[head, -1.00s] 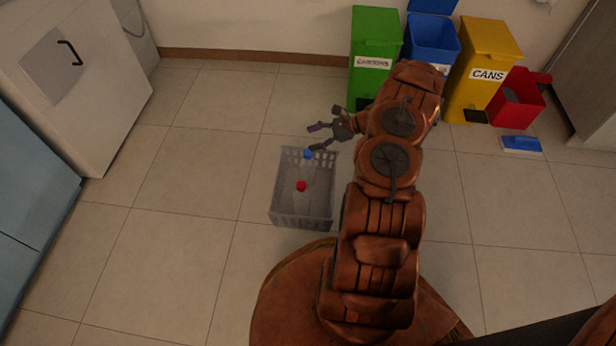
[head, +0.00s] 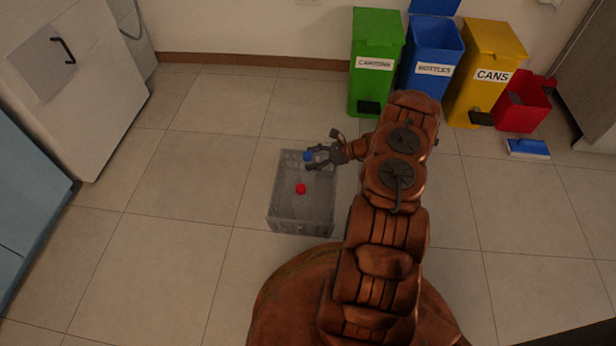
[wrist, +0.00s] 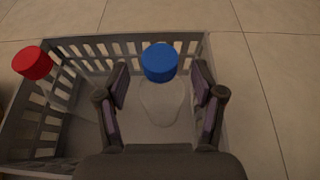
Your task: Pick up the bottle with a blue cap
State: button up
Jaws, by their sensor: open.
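The bottle with a blue cap (wrist: 160,63) stands in a grey slatted crate (head: 302,222). Its body is clear and hard to make out below the cap. In the head view the blue cap (head: 308,156) is at the crate's far end. My gripper (wrist: 161,88) is open, with one finger on each side of the bottle in the wrist view. In the head view my gripper (head: 308,157) is at the blue cap. I cannot tell whether the fingers touch the bottle. A bottle with a red cap (wrist: 32,63) is in the same crate; its red cap also shows in the head view (head: 300,189).
Green (head: 376,62), blue (head: 432,55) and yellow (head: 486,70) bins and a red bin (head: 522,104) stand along the back wall. A white cabinet (head: 85,100) is at left. The tiled floor around the crate is clear.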

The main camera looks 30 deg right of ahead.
jog(key=shift+x, duration=0.95)
jog(key=c, duration=1.2)
